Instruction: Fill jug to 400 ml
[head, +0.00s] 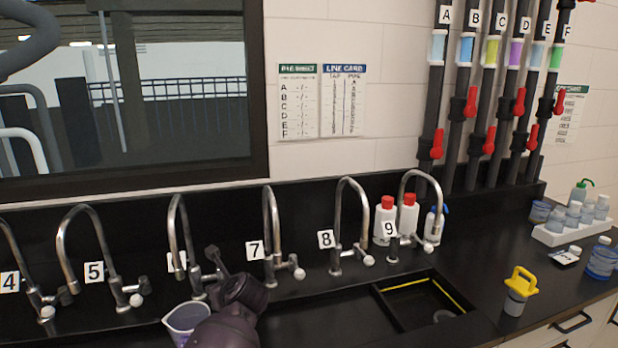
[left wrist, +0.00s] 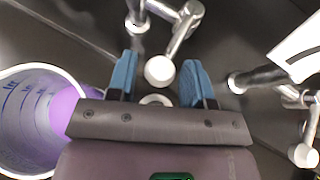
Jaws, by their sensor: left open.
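A white jug (head: 187,318) stands at the sink's front, partly covered by my left arm. In the left wrist view the jug (left wrist: 18,92) shows blue graduation marks and purple liquid (left wrist: 65,110); I cannot read the level. My left gripper (left wrist: 153,82) is open, its two blue fingers on either side of a white tap knob (left wrist: 159,70), with no clear contact. In the head view my left gripper is over the tap (head: 176,225) between 5 and 7, whose label is mostly hidden. My right gripper is not in view.
Numbered taps 4, 5 (head: 95,270), 7 (head: 268,235), 8 (head: 340,240) and 9 line the back. Pipes A to F with coloured bands and red valves (head: 437,145) rise at right. Bottles (head: 387,222) and a yellow-topped container (head: 518,290) stand on the right counter. Wall cards (head: 298,105) hang behind.

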